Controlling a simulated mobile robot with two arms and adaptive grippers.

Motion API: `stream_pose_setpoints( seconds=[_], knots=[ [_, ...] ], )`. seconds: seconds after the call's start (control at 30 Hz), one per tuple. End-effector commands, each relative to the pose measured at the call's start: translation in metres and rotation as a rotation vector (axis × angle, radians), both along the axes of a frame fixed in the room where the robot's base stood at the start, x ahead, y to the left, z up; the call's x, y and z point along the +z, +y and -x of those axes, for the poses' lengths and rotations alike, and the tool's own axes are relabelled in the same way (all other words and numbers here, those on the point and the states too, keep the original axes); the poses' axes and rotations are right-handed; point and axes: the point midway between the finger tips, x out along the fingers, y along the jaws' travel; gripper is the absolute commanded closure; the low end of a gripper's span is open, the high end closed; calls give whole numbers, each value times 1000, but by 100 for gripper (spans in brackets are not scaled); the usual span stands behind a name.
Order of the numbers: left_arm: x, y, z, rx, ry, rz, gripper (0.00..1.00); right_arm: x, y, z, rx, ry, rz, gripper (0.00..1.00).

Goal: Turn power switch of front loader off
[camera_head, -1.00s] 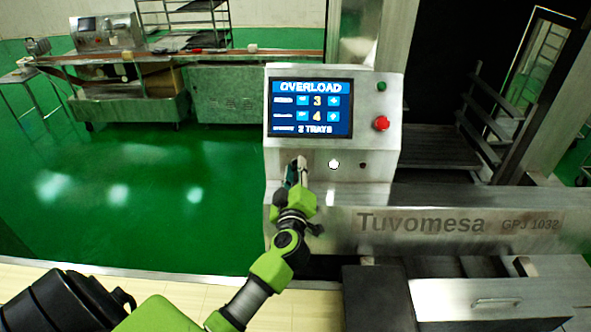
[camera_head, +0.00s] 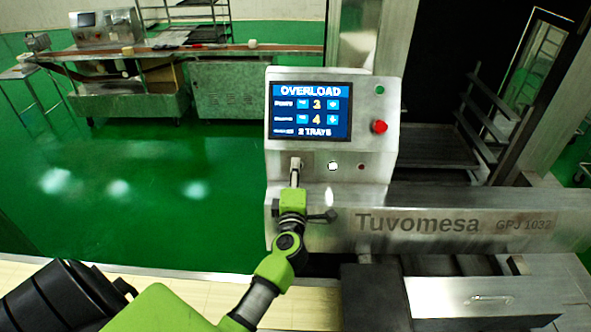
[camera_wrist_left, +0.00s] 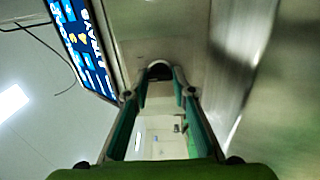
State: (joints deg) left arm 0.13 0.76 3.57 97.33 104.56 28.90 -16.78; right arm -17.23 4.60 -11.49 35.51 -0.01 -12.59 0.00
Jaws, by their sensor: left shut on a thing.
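The front loader's control panel (camera_head: 280,150) stands at centre, with a lit screen reading OVERLOAD (camera_head: 310,110). The power switch is at the panel's lower left, mostly covered by my left gripper (camera_head: 295,166). In the left wrist view, a dark rounded knob (camera_wrist_left: 159,70), which looks like the switch, sits between the tips of my left gripper (camera_wrist_left: 160,82). The fingers are shut on it. Which way the switch points cannot be made out. My right gripper is not in view.
A red button (camera_head: 379,127) and a green button (camera_head: 380,90) are right of the screen. A small white round control (camera_head: 333,166) is right of my left gripper. The Tuvomesa machine body (camera_head: 450,222) extends right. Green floor (camera_head: 130,200) is open at left.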

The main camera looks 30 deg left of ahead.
Motion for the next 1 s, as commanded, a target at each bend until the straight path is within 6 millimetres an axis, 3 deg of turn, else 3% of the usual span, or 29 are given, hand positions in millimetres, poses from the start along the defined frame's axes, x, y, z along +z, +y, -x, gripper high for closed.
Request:
stream_pose_setpoints(
  seconds=[0.6,1.0],
  knots=[
    [-3,0,0,3,-295,482,98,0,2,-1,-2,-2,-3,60],
    [-4,0,0,3,-405,663,98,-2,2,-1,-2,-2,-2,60]
  ],
)
